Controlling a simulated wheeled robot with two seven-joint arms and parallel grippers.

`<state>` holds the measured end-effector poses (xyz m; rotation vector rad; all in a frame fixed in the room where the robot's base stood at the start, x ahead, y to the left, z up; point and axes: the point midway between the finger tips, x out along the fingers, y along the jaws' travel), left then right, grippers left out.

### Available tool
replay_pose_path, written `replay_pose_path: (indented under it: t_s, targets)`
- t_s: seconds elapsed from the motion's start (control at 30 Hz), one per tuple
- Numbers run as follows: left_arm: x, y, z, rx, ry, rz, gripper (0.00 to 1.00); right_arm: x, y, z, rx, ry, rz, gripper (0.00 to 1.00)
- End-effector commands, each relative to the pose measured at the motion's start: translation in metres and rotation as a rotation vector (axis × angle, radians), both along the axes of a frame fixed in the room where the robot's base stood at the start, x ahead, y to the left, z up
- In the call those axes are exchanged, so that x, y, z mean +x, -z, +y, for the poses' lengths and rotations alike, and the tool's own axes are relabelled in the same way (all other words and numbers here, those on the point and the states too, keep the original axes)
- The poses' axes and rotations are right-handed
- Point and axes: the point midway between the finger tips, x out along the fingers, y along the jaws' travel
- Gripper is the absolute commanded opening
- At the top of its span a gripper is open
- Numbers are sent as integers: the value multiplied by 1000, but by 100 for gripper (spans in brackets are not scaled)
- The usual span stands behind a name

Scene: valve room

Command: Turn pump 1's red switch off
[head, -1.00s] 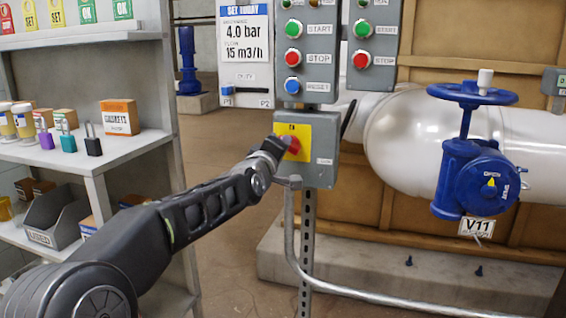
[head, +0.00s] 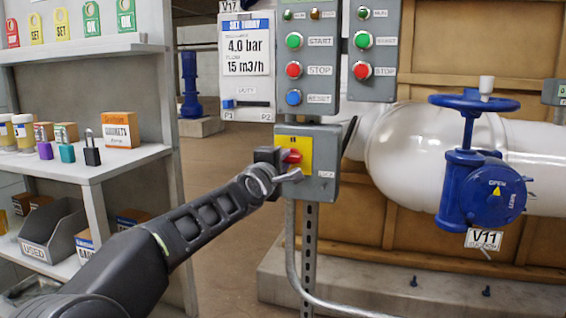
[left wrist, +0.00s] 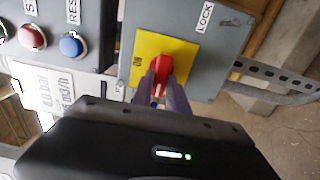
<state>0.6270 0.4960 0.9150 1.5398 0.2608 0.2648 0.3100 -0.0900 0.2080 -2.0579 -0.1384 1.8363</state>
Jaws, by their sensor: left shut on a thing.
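The red switch (head: 292,155) is a rotary handle on a yellow plate (head: 306,153), on a grey box below the pump button panel. My left gripper (head: 288,162) is at the switch, its arm reaching in from the lower left. In the left wrist view, the two fingers (left wrist: 161,88) are shut on the red switch (left wrist: 164,62), one on each side of its handle. The gripper partly hides the plate in the head view. The exact handle angle is hard to read. My right gripper is not in view.
Above the switch box is a grey panel (head: 322,50) with green, red and blue buttons. A second panel (head: 374,85) is beside it. A shelf (head: 130,161) with padlocks stands left. A metal conduit (head: 290,245) runs down from the box. A blue valve V11 (head: 480,185) is at right.

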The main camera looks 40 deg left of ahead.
Motion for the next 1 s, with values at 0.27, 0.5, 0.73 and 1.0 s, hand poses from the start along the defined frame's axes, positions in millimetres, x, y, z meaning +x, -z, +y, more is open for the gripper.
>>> replay_pose_path:
  t_s: [0.27,0.5,0.73,1.0]
  targets:
    - [0,0,0,-3,0,-1,26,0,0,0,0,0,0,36]
    - [0,0,0,-1,0,0,41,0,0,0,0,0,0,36]
    - [-1,0,0,0,0,-1,41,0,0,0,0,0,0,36]
    - [-29,-3,-10,-1,0,-3,41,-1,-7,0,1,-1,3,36]
